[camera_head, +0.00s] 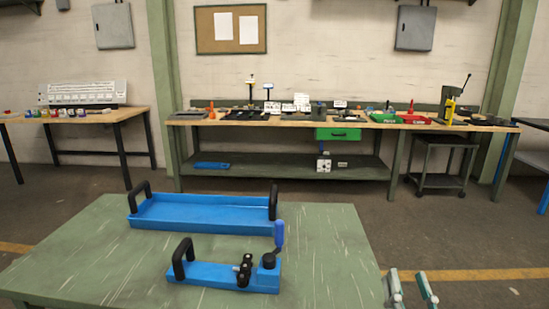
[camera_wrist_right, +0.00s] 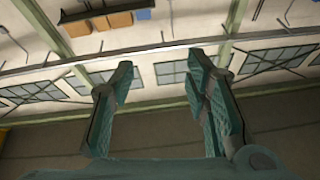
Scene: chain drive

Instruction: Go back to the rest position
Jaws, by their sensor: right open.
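My right gripper (camera_head: 411,290) shows at the bottom of the head view, just right of the green table (camera_head: 330,235). Its two teal fingers point up and are apart with nothing between them. In the right wrist view the same gripper (camera_wrist_right: 160,90) is open and empty, with the upper walls and windows of the hall behind it. My left gripper is in neither view.
A blue tray (camera_head: 200,215) with two black handles and a blue fixture (camera_head: 222,274) with a blue-handled lever stand on the green table. A long workbench (camera_head: 290,120) stands along the back wall, a side table (camera_head: 100,116) at left. Open floor lies between.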

